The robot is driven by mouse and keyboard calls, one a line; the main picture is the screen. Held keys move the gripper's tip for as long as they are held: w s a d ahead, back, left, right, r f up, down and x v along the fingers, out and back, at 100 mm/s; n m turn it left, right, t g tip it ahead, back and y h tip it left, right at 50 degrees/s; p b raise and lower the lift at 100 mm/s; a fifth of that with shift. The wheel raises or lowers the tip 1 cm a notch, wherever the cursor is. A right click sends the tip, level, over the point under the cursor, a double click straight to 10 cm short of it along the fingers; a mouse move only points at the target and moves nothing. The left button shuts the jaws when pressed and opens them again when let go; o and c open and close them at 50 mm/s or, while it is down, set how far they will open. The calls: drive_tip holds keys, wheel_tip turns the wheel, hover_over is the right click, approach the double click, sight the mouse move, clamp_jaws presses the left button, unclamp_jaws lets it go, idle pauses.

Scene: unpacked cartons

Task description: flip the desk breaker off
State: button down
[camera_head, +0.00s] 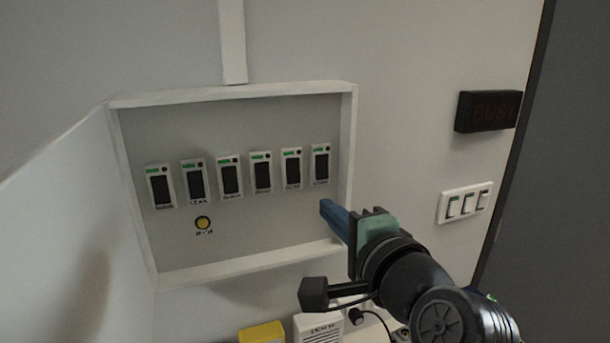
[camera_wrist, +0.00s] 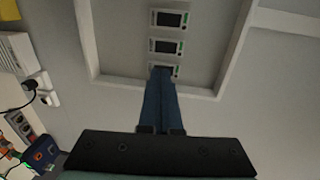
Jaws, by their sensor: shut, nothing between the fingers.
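A white-framed breaker panel (camera_head: 225,268) is on the wall in the head view, with a row of several breakers, each with a dark rocker and a green mark on top. Most labels are too small to read, so I cannot tell which breaker is the desk one. The rightmost breaker (camera_head: 321,164) is closest to my gripper (camera_head: 326,208), whose blue fingers are together and empty, below and right of it. In the wrist view, the fingertips (camera_wrist: 161,72) overlap the lowest breaker in the picture (camera_wrist: 152,71) and partly hide it. I cannot tell whether they touch.
A yellow box (camera_head: 262,333) and plugs with cables (camera_wrist: 40,91) are below the panel.

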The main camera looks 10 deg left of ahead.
sight(293, 178)
drive_tip(key=p+x, duration=0.5)
drive_tip(key=x, duration=0.9)
drive_tip(key=shift+p, duration=0.3)
drive_tip(key=shift+f, duration=0.1)
drive_tip(key=b, duration=0.3)
drive_tip(key=shift+w+a+f, duration=0.1)
drive_tip(key=shift+w+f, duration=0.05)
drive_tip(key=shift+f, duration=0.2)
drive_tip(key=t+b, duration=0.1)
drive_tip(key=b, duration=0.1)
drive_tip(key=shift+a+y+b, duration=0.1)
drive_tip(key=shift+y+b, duration=0.25)
drive_tip(key=shift+y, duration=0.05)
drive_tip(key=shift+r+p, duration=0.45)
drive_tip(key=shift+p, duration=0.15)
drive_tip(key=shift+f, duration=0.1)
